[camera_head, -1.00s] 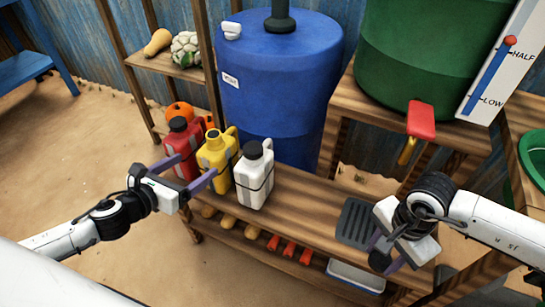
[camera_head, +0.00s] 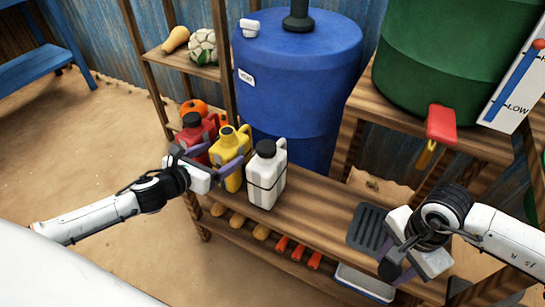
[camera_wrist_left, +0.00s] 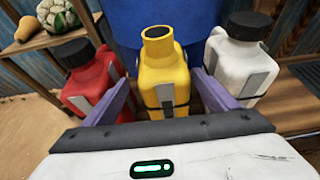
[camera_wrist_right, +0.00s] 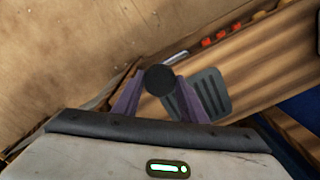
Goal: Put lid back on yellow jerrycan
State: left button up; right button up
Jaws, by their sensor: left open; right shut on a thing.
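The yellow jerrycan (camera_head: 231,156) stands upright on the wooden bench between a red and a white jerrycan. Its neck is uncapped and open, as the left wrist view (camera_wrist_left: 160,75) shows. My left gripper (camera_head: 212,160) is open, with its purple fingers on either side of the yellow jerrycan's body; I cannot tell whether they touch it. My right gripper (camera_wrist_right: 163,98) is shut on a round black lid (camera_wrist_right: 160,80), held above the bench's right end near the dark grey drain mat. In the head view the lid (camera_head: 389,270) shows below the right gripper.
The red jerrycan (camera_head: 197,135) and white jerrycan (camera_head: 266,178), both with black lids, stand close beside the yellow one. The grey mat (camera_head: 369,228) lies on the bench. A blue barrel (camera_head: 300,90) stands behind. A red-handled tap (camera_head: 440,124) hangs above the bench's right side.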

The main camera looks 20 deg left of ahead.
aim_at(228, 130)
pick_arm(q)
jog(key=shift+w+f, duration=0.1)
jog(key=x, duration=0.1)
jog(key=b+x, duration=0.1)
jog(key=x, duration=0.3)
jog(key=shift+d+f, duration=0.1)
jog(key=shift+d, duration=0.3)
pick_arm(e)
jog(key=shift+f, duration=0.75)
